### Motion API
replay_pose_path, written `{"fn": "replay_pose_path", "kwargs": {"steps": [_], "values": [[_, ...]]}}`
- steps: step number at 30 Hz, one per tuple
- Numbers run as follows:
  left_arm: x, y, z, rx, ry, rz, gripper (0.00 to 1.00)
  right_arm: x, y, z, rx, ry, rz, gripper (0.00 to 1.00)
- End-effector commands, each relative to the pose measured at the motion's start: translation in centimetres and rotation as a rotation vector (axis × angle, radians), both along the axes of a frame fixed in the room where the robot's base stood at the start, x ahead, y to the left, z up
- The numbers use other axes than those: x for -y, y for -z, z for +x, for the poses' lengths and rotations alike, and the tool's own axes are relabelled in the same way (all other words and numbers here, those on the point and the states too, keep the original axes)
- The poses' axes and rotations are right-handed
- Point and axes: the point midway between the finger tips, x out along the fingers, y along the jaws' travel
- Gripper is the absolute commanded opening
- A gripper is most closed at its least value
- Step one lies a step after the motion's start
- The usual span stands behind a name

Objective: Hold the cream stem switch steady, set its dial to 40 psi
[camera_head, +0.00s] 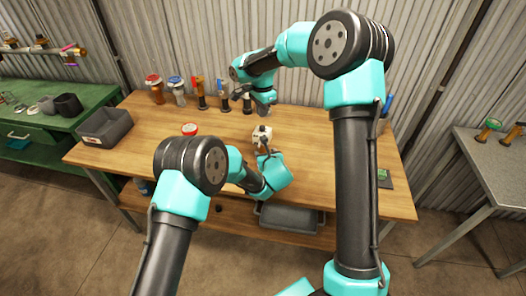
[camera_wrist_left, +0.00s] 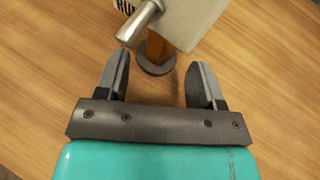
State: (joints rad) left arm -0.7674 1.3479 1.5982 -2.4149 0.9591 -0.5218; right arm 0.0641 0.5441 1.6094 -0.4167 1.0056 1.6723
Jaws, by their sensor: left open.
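The cream stem switch (camera_head: 262,132) stands on the wooden bench near its middle. In the left wrist view its cream box (camera_wrist_left: 192,18) sits on a copper-brown stem (camera_wrist_left: 157,46) with a round dark foot, and a silver lever (camera_wrist_left: 138,25) sticks out from it. My left gripper (camera_wrist_left: 158,82) is open, with the stem and foot just beyond its fingertips and nothing between the jaws. In the head view my left gripper (camera_head: 265,152) is at the near side of the switch. My right gripper (camera_head: 243,104) hangs behind and left of the switch, apart from it. The dial reading is not legible.
Several valves and fittings (camera_head: 178,91) stand along the back of the bench. A round red-rimmed piece (camera_head: 189,129) lies left of the switch. A grey bin (camera_head: 104,128) is at the left end. A small dark pad (camera_head: 385,178) lies at the right. Bench between is mostly clear.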

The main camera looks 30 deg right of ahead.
Motion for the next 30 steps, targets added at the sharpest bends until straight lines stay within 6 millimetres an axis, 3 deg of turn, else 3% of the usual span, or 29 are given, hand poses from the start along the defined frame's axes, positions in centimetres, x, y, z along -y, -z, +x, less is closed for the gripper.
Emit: {"fn": "replay_pose_path", "kwargs": {"steps": [9,22,30], "values": [[1.0,1.6,3.6,-0.001,0.0,0.0,0.62,0.0,0.0,0.0,0.0,0.0,0.0,0.0],[1.2,1.9,4.3,0.0,0.0,0.0,0.62,0.0,0.0,0.0,0.0,0.0,0.0,0.0],[1.2,1.9,4.3,0.0,0.0,0.0,0.36,0.0,0.0,0.0,0.0,0.0,0.0,0.0]]}}
